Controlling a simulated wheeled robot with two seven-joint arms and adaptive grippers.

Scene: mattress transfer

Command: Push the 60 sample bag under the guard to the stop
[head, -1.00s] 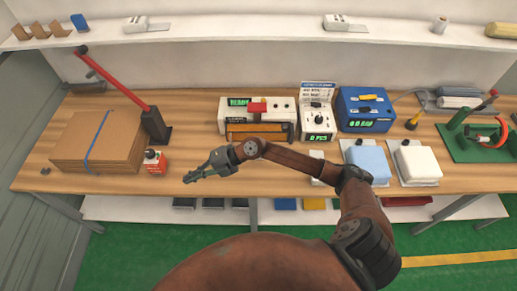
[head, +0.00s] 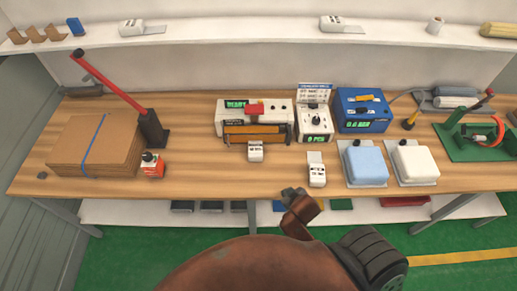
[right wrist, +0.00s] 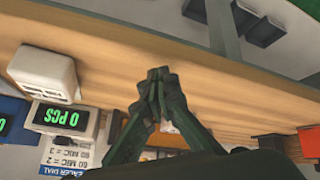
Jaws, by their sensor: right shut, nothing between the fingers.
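In the head view a small white bag (head: 255,152) stands on the wood bench against the front of the sealer's orange-brown guard bar (head: 255,132). Its back edge meets the bar; I cannot tell how far under it reaches, and the stop is not visible. A second white bag (head: 317,170) with a flap stands to the right, in front of the counter (head: 315,122). No number is legible on either bag. My right gripper (right wrist: 158,75) is shut and empty in the right wrist view, over the bench. My left gripper is out of view.
A blue machine (head: 362,110) stands right of the counter. The bench between bottle and bags is clear.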

